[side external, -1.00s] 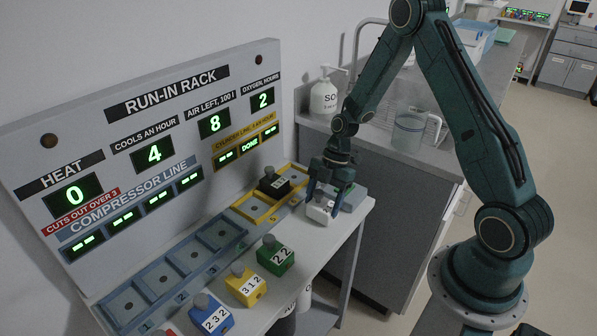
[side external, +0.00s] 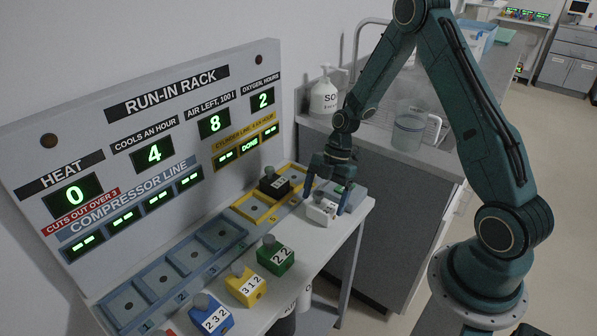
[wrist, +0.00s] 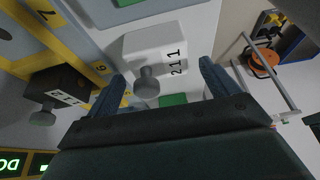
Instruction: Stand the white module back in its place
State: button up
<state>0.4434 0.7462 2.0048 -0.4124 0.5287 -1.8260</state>
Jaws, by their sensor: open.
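The white module (side external: 321,213) is on the white bench at the right end, in front of the yellow row. In the wrist view the white module (wrist: 165,50) shows a grey knob and a side label reading 211. It looks upright. My gripper (side external: 327,204) is above it with the fingers spread. In the wrist view my gripper (wrist: 163,78) has one finger on each side of the knob, with visible gaps. The yellow-framed bays (side external: 252,208) lie left of the module; a black module (side external: 274,184) stands in one, and the nearer bay looks empty.
Green (side external: 275,257), yellow (side external: 246,287) and blue (side external: 211,316) modules stand along the bench's front. Blue compressor bays (side external: 172,266) behind them look empty. The display board (side external: 150,140) rises behind.

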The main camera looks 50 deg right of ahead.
jog(key=v, duration=1.1)
dwell(0.4)
notch_tip(320, 180, up, 9)
jog(key=m+t+h, duration=0.1)
jog(key=m+h, duration=0.1)
jog(key=m, duration=0.2)
send_over(332, 209)
jog(key=s+a+r+m+t+h, duration=0.1)
jog(key=s+a+r+m, duration=0.3)
jog(key=s+r+m, duration=0.15)
jog(key=s+a+r+m+t, duration=0.1)
jog(key=s+r+m, duration=0.1)
jog(key=s+m, duration=0.2)
jog(key=s+a+r+m+t+h, duration=0.1)
jog(key=s+m, duration=0.3)
jog(key=s, duration=0.4)
jog(key=shift+s+a+r+t, duration=0.2)
jog(key=shift+a+r+t, duration=0.6)
